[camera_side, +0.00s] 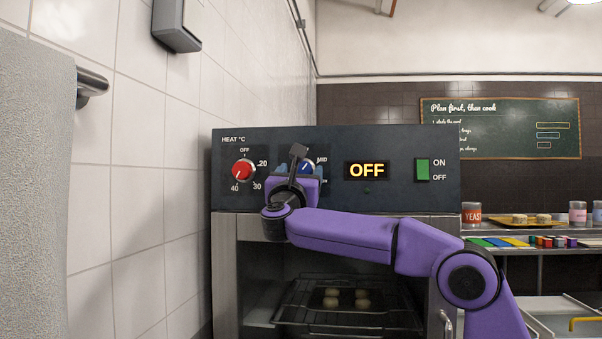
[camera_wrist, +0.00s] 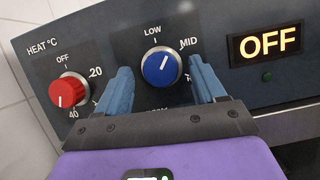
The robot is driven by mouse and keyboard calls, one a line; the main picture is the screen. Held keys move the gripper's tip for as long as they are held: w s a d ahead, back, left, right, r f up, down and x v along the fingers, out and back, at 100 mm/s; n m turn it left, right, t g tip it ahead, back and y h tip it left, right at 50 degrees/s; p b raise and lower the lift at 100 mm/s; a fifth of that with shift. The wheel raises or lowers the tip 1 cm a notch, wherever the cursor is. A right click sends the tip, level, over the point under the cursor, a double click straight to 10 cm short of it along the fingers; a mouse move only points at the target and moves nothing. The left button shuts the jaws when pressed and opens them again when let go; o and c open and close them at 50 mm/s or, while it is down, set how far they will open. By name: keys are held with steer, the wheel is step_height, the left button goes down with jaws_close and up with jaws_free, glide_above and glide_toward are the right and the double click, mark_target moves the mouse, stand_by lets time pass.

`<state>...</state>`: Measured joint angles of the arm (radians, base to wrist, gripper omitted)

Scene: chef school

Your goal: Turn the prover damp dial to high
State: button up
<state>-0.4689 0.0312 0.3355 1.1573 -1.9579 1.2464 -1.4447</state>
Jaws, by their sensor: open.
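The blue damp dial (camera_wrist: 162,68) is on the dark oven panel, with LOW and MID labels showing around it. Its white pointer line is directed up and right, between LOW and MID. The label lower right of it is mostly hidden by a finger. My gripper (camera_wrist: 160,75) is open, with one blue finger on each side of the dial and visible gaps between. In the side view my gripper (camera_side: 297,172) is in front of the dial (camera_side: 306,167) and covers much of it and its labels.
The red heat dial (camera_side: 242,170) is left of my gripper, its pointer toward 40. A display (camera_side: 367,170) reads OFF, and a green ON/OFF switch (camera_side: 422,169) is at the right. Below, dough balls sit on a rack (camera_side: 345,318). A tiled wall (camera_side: 140,160) stands close on the left.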

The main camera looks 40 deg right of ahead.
steer(key=shift+w+d+r, duration=0.25)
steer(key=shift+w+d, duration=0.15)
steer(key=shift+d, duration=0.05)
steer(key=c, duration=1.1)
steer(key=shift+o, duration=0.2)
steer(key=shift+m, duration=0.6)
steer(key=m+g+h, duration=0.1)
steer(key=m, duration=0.2)
steer(key=m+g, duration=0.1)
steer(key=m, duration=0.1)
steer(key=shift+w+a+m+g+h, duration=0.1)
steer(key=shift+a+m+g+h, duration=0.05)
steer(key=shift+m+g+h, duration=0.25)
steer(key=shift+m+g, duration=0.8)
steer(key=shift+m, duration=1)
steer(key=shift+m+g, duration=0.7)
steer(key=shift+m, duration=0.3)
